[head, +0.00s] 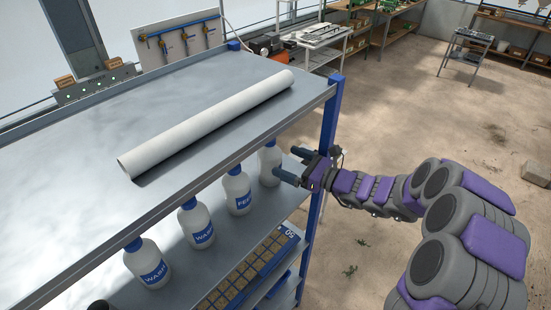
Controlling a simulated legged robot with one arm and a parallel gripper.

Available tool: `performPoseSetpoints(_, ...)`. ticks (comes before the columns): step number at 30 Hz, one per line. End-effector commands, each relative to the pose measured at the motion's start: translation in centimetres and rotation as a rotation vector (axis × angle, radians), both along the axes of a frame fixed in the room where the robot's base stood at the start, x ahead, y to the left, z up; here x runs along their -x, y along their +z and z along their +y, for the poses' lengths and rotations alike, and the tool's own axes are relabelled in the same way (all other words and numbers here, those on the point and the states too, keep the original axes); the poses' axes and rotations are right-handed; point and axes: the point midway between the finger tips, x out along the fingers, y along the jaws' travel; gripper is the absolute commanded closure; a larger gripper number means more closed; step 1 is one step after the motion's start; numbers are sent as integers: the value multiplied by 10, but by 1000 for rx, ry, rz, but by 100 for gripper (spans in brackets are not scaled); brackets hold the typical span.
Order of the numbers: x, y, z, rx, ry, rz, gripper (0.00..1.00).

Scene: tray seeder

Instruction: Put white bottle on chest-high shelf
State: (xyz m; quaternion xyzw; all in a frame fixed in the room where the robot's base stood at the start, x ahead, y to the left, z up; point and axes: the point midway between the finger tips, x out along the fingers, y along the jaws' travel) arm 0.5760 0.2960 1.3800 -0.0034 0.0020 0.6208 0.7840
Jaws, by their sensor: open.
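Several white bottles stand in a row on the shelf (183,262) below the top of a metal rack. The one at the right end, a white bottle (269,161), stands upright with no label visible from here. My gripper (287,163) is open, with its two dark fingertips pointing at this bottle. One fingertip is just beyond it and the other overlaps its near lower side. I cannot tell whether they touch it. The other bottles, including one labelled bottle (237,194), carry blue labels and stand to the left.
A white tube (210,122) lies across the rack's top surface (75,175). A blue post (331,115) rises close to my gripper. A seed tray (245,275) sits lower down. Open floor (400,115) lies to the right.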

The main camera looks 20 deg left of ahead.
Motion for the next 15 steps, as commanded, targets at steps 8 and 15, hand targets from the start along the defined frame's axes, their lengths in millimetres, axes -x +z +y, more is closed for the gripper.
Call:
performPoseSetpoints(8,8,0,-40,3,-2,-2,0)
performPoseSetpoints(15,11,0,-48,2,0,-1,0)
